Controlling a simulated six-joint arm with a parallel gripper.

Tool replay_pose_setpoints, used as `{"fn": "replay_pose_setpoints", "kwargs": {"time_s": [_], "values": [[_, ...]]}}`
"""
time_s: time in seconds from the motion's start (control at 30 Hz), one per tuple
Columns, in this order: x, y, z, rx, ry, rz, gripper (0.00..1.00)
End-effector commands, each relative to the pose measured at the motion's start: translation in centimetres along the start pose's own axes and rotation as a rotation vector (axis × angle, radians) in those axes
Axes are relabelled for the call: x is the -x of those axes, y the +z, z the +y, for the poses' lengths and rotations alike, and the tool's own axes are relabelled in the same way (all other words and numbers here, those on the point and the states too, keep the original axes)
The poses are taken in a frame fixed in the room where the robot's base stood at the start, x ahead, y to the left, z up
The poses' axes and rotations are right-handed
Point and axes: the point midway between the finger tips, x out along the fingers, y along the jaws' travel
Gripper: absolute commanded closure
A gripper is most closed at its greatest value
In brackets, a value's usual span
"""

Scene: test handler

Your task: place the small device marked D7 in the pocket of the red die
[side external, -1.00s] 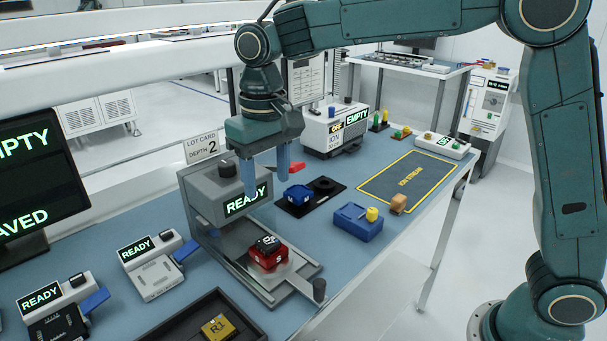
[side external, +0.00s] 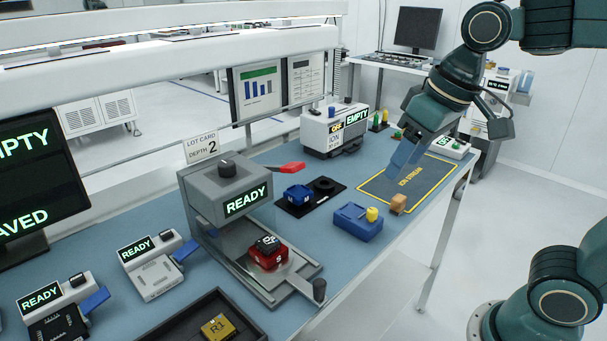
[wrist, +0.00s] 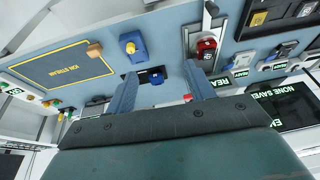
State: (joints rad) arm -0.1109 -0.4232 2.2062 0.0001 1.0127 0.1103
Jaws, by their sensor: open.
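The red die (side external: 268,262) sits on the metal plate of the grey press-like station, and it also shows in the wrist view (wrist: 203,54). A small dark device (side external: 267,243) with a white mark lies on top of the die; I cannot read the mark surely or tell how it sits in the pocket. My gripper (side external: 397,176) is open and empty, tilted above the yellow-outlined ion stream mat (side external: 432,164), far right of the die. Its two fingers show apart in the wrist view (wrist: 160,70).
The grey station (side external: 222,190) reads READY. A blue block (side external: 297,193) lies on a black pad. A black tray (side external: 176,327) holds a yellow part marked R1.

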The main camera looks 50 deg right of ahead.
Motion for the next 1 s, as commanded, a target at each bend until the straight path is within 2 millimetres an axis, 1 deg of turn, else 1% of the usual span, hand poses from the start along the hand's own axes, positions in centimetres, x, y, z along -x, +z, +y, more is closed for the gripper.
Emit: {"fn": "replay_pose_setpoints", "kwargs": {"time_s": [0.03,0.2,0.3,0.4,0.6,1.0], "values": [[0.2,1.2,0.6,-0.003,0.003,0.023,0.46],[0.1,4.7,1.9,0.001,0.017,0.085,0.46],[-0.2,6.3,2.4,0.003,0.025,0.113,0.46],[-0.5,7.5,2.7,0.006,0.032,0.134,0.46],[-0.8,8.3,2.9,0.008,0.037,0.148,0.46],[-0.8,8.3,2.9,0.009,0.037,0.148,0.46]]}}
